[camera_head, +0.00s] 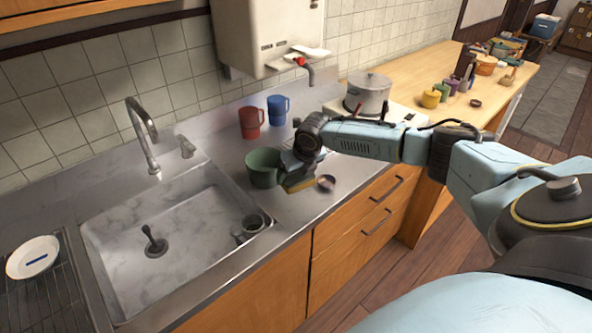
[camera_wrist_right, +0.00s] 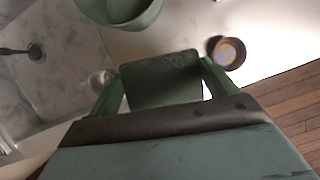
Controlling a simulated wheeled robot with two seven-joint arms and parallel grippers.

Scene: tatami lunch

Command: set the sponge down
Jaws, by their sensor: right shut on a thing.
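The sponge (camera_head: 299,186) shows as a green and yellow block at the tip of my right gripper (camera_head: 298,172). In the right wrist view the sponge (camera_wrist_right: 162,80) is a dark green slab between the two fingers, and the gripper (camera_wrist_right: 165,92) is shut on it. It is over the steel counter (camera_head: 300,212), right of the sink and beside a green bowl (camera_head: 262,170). I cannot tell whether its underside touches the counter. My left gripper is not in view.
A small round cup (camera_head: 326,182) stands just right of the sponge. Red (camera_head: 251,122) and blue (camera_head: 277,110) mugs stand behind. A pot (camera_head: 368,94) stands further right. The counter's front strip is clear.

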